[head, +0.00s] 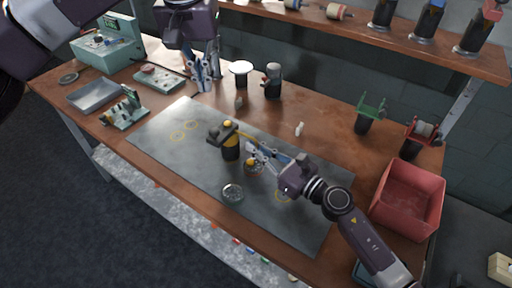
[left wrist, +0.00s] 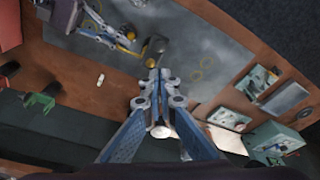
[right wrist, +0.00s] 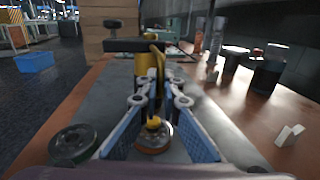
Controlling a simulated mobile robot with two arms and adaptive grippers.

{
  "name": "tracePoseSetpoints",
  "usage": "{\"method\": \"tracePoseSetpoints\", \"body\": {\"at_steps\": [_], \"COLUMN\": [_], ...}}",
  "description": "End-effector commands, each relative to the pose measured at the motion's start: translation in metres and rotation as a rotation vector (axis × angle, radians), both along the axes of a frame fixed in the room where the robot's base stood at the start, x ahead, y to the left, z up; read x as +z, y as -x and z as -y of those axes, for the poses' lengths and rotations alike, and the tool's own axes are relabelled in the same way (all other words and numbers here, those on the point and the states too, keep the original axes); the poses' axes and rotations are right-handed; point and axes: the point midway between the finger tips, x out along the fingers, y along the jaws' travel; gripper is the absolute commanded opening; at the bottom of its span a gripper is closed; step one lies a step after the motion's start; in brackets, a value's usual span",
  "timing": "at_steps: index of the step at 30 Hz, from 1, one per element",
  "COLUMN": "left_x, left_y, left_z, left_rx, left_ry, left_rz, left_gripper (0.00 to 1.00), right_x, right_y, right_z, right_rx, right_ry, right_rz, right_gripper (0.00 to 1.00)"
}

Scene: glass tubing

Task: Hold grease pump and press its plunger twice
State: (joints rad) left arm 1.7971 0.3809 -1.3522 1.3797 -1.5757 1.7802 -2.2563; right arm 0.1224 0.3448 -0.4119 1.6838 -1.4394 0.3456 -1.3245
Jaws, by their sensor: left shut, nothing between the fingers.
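The grease pump (head: 231,148) stands upright on the grey mat, with a dark body, a yellow band and a yellow hose. My right gripper (head: 252,150) reaches in from the right, low beside the pump. In the right wrist view the yellow part of the pump (right wrist: 148,64) shows at its fingertips (right wrist: 150,80), which are slightly apart; I cannot tell if they press on it. My left gripper (head: 207,82) is away at the back of the table, shut and empty. In the left wrist view its fingertips (left wrist: 158,74) are together, and the pump (left wrist: 154,46) is beyond them.
A small yellow-topped round part (head: 253,165) sits under my right gripper. A dark jar (head: 272,82) and a white-topped container (head: 241,70) stand at the back. A red bin (head: 408,200) is at the right.

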Motion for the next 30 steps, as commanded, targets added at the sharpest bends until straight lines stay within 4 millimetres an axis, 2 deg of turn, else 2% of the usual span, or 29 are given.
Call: {"method": "tracePoseSetpoints", "body": {"at_steps": [3,7,12,19,21,25,30], "left_x": [0.024,0.041,0.050,0.051,0.051,0.051,0.051], "left_y": [0.004,0.008,0.010,0.011,0.010,0.010,0.010], "left_z": [0.000,0.000,-0.001,-0.001,-0.001,-0.001,-0.001], "left_rx": [-0.001,-0.002,-0.001,-0.001,-0.001,-0.001,-0.001], "left_ry": [0.000,0.000,0.000,0.000,0.000,0.000,0.000], "left_rz": [0.003,0.002,-0.001,-0.001,-0.001,-0.001,-0.001], "left_gripper": [0.00,0.00,0.00,0.00,0.00,0.00,0.00], "right_x": [0.000,0.000,0.000,0.000,0.000,0.000,0.000], "right_y": [0.000,0.000,0.000,0.000,0.000,0.000,0.000], "right_z": [0.000,0.000,0.000,0.000,0.000,0.000,0.000], "right_rx": [0.000,0.000,0.000,0.000,0.000,0.000,0.000], "right_ry": [0.000,0.000,0.000,0.000,0.000,0.000,0.000], "right_rz": [0.000,0.000,0.000,0.000,0.000,0.000,0.000], "right_gripper": [0.00,0.00,0.00,0.00,0.10,0.25,0.25]}}
